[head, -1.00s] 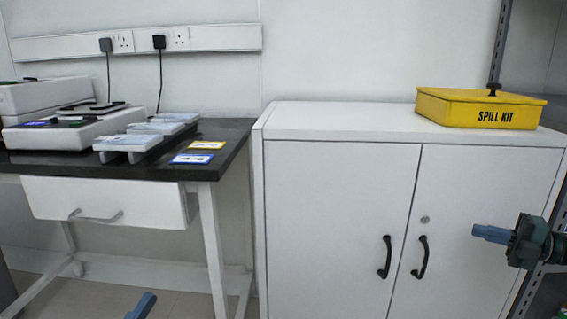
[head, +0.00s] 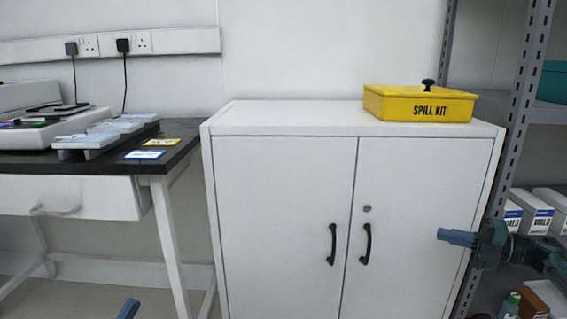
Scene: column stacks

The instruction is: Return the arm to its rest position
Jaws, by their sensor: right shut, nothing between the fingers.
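My right gripper (head: 457,237) comes in from the right edge, in front of the right door of the white cabinet (head: 285,200). Its blue fingers point left and are shut with nothing between them. It is apart from the black door handles (head: 350,244). At the bottom edge, left of the cabinet, a small blue tip (head: 128,309) shows, part of my left gripper. The rest of that gripper is out of the frame, so its opening cannot be judged.
A yellow spill kit (head: 420,103) sits on the cabinet. A grey shelf rack (head: 520,95) with vials boxes (head: 531,213) stands at the right, close to my right arm. A black-topped bench (head: 30,162) with column trays (head: 95,138) stands at the left.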

